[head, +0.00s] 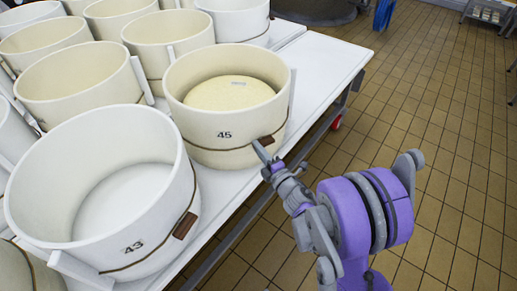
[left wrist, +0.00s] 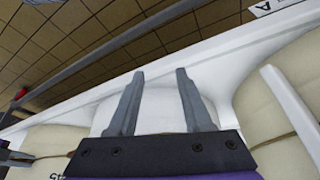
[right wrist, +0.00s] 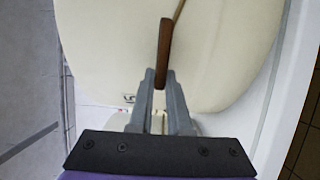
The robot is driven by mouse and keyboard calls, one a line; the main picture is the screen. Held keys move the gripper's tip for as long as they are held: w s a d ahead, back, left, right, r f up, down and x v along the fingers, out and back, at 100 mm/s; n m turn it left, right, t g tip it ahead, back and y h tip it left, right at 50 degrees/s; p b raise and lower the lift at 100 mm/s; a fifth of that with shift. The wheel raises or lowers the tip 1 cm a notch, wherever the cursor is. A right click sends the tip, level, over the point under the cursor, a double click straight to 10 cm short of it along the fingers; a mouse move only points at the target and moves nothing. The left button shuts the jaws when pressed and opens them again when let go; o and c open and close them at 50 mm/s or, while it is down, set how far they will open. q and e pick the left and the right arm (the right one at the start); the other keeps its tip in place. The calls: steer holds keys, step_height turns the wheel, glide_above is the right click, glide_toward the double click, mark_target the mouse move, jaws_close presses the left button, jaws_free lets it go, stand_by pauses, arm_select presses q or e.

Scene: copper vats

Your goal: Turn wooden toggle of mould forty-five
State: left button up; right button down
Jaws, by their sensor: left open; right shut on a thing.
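Mould forty-five (head: 200,118) is a cream round tub in the head view, with its number on the front wall and a pale cheese-like block (head: 230,94) inside. A thin cord runs round its lower wall to the brown wooden toggle (head: 266,140). My right gripper (head: 260,150) reaches the toggle from the front right. In the right wrist view, the toggle (right wrist: 165,48) stands upright in the picture, its lower end between the fingertips of my right gripper (right wrist: 161,78), which is shut on it. My left gripper (left wrist: 160,76) is open and empty in its wrist view, outside the head view.
Mould forty-three (head: 75,215), white, with its own toggle (head: 185,225), stands in front on the white table (head: 325,62). Several more moulds crowd behind and to the left. The tiled floor (head: 450,110) right of the table is mostly clear.

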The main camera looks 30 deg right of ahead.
steer(key=c, duration=0.9)
jaws_free()
steer(key=shift+o, duration=0.2)
steer(key=shift+s, duration=0.1)
steer(key=s, duration=1)
steer(key=shift+s+p, duration=0.35)
